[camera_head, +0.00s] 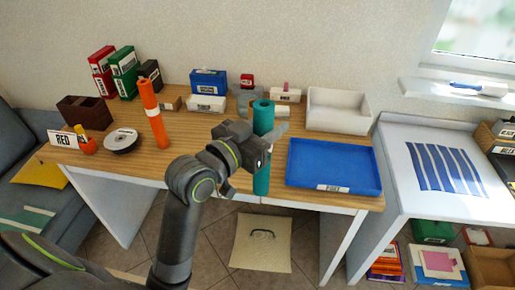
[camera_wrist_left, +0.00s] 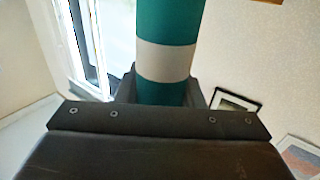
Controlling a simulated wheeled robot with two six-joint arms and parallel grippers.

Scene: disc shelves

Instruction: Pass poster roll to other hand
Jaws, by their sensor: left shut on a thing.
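A teal poster roll (camera_head: 263,119) stands upright in the head view, in front of the middle of the desk. My left gripper (camera_head: 270,143) is shut on it around its middle. The roll's lower end overlaps the desk's front edge in the picture. In the left wrist view the teal roll (camera_wrist_left: 168,18) with its pale band rises from between the jaws. An orange poster roll (camera_head: 153,115) with a white band stands on the desk to the left, leaning slightly. My right gripper is not in view.
A blue tray (camera_head: 330,168) lies right of the held roll, with a white bin (camera_head: 338,106) behind it. Small boxes line the back. The desk between the orange roll and my gripper is mostly clear.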

